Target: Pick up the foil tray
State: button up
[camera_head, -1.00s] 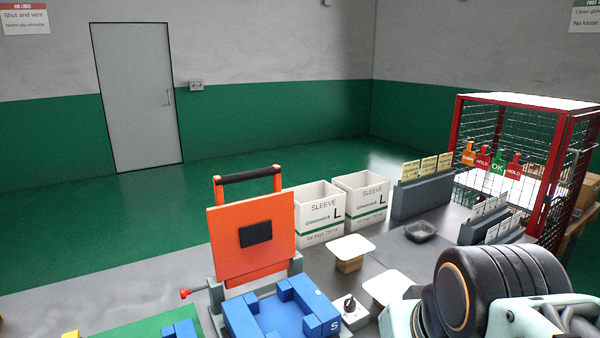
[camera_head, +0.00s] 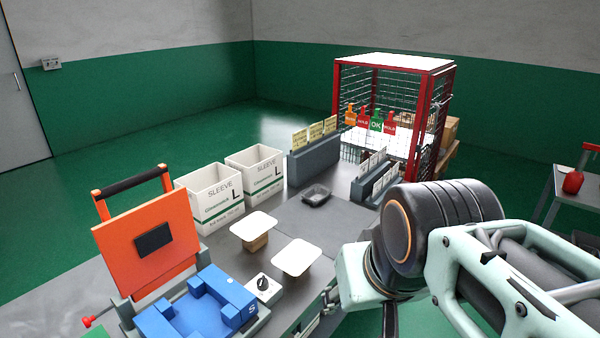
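The foil tray (camera_head: 316,195) is a small, dark grey, shallow square dish. It sits on the grey bench near the middle of the view, in front of a dark card rack and to the right of the white sleeve boxes. It looks empty. My arm fills the lower right of the view, apart from the tray. My gripper is not clearly visible; only arm links show.
Two white-topped blocks (camera_head: 254,224) stand nearer than the tray. White sleeve boxes (camera_head: 210,196) are to its left. Card racks (camera_head: 314,152) and a red mesh cage (camera_head: 395,110) stand behind and right. An orange press (camera_head: 146,241) with blue blocks is at left.

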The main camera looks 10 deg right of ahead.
aim_at(316, 194)
jog(key=z, duration=0.2)
jog(key=k+u, duration=0.1)
jog(key=u, duration=1.05)
jog(key=z, duration=1.15)
jog(key=i+u, duration=0.1)
jog(key=u, duration=0.55)
jog(key=i+l+u, duration=0.15)
jog(key=l+u, duration=0.15)
jog(key=i+l+u, duration=0.1)
jog(key=l+u, duration=0.2)
jog(key=l, duration=0.15)
jog(key=i+l+u, duration=0.15)
jog(key=l, duration=0.2)
jog(key=l+u, duration=0.1)
jog(key=l, duration=0.3)
